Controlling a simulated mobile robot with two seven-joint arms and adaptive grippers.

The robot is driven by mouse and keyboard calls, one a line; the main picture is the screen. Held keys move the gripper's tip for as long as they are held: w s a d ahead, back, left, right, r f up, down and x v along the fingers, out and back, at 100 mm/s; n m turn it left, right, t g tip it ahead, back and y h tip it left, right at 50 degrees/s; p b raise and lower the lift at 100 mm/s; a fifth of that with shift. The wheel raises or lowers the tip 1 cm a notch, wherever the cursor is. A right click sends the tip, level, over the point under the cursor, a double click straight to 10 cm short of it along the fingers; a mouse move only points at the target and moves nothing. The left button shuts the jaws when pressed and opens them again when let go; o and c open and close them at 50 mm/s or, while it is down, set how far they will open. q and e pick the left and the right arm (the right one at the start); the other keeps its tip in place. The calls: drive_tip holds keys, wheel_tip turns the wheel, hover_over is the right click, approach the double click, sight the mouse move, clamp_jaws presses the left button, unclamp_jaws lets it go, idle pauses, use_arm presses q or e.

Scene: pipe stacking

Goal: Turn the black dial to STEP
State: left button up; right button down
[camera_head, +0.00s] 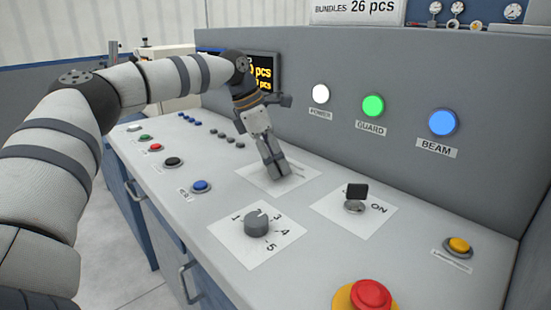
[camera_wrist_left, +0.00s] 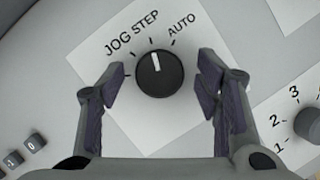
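The black dial (camera_wrist_left: 160,74) sits on a white label plate (camera_wrist_left: 150,125) marked JOG, STEP and AUTO in the left wrist view. Its white pointer line points up and slightly left, towards the STEP mark. My left gripper (camera_wrist_left: 163,80) is open, with one finger on each side of the dial and a visible gap on both sides. In the head view my left gripper (camera_head: 275,170) is low over the white plate (camera_head: 297,184), and it hides the dial there. My right gripper is in neither view.
A grey numbered knob (camera_head: 257,222) and a key switch (camera_head: 355,198) stand on the panel near the gripper. A red mushroom button (camera_head: 370,295) is at the front. Several small push buttons line the left side. An upright panel with lamps stands behind.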

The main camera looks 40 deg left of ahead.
use_arm(q)
drive_tip(key=v, duration=1.2)
